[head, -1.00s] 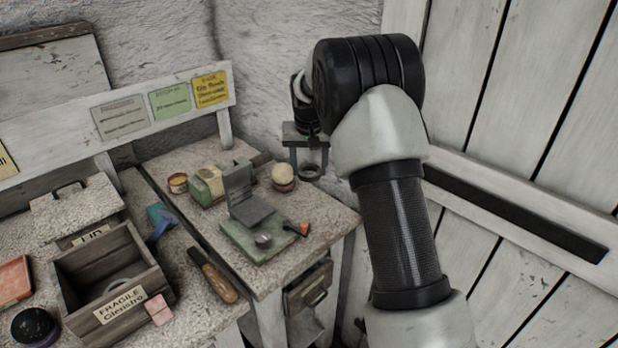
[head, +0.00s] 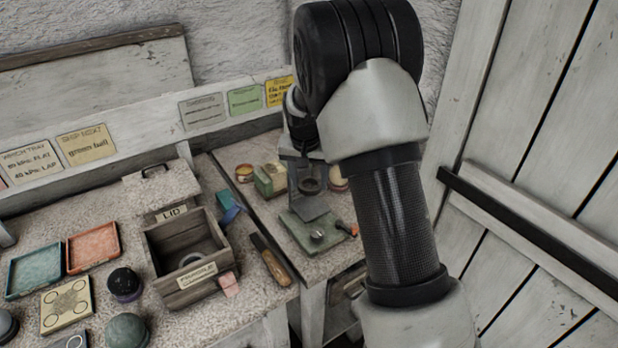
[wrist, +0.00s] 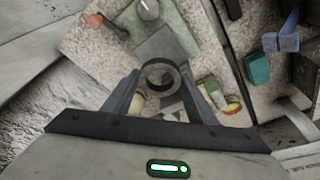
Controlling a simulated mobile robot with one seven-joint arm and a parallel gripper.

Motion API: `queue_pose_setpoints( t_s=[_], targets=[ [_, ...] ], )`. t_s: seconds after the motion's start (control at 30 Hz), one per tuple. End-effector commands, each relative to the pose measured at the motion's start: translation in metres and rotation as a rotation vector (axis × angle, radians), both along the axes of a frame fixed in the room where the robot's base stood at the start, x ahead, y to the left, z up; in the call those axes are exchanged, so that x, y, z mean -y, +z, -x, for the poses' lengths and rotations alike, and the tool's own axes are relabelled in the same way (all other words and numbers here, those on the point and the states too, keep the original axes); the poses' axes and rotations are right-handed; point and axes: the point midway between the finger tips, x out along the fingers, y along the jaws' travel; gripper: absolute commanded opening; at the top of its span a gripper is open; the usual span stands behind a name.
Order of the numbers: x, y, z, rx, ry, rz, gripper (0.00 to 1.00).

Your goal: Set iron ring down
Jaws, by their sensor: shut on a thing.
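My gripper (wrist: 160,85) is shut on the dark iron ring (wrist: 162,91), with a finger on each side of it. In the head view, my gripper (head: 308,178) points down and holds the ring (head: 312,191) above the right-hand bench. The ring overlaps the upright plate of a green-based device (head: 300,232) in that view, and its exact height is hard to tell. My arm hides part of the bench behind it.
A pale ball (head: 337,184), a green box (head: 270,180) and a tin (head: 244,173) stand near the gripper. A door is at right.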

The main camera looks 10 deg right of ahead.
Motion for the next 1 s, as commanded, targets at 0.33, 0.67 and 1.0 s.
queue_pose_setpoints(
  t_s=[0.33,0.67,1.0],
  targets=[
    [0.000,-0.014,0.000,0.000,0.001,0.000,0.22],
    [0.000,-0.048,0.000,0.000,0.001,0.000,0.22],
    [0.000,-0.055,-0.001,0.001,0.001,0.000,0.22]
  ],
)
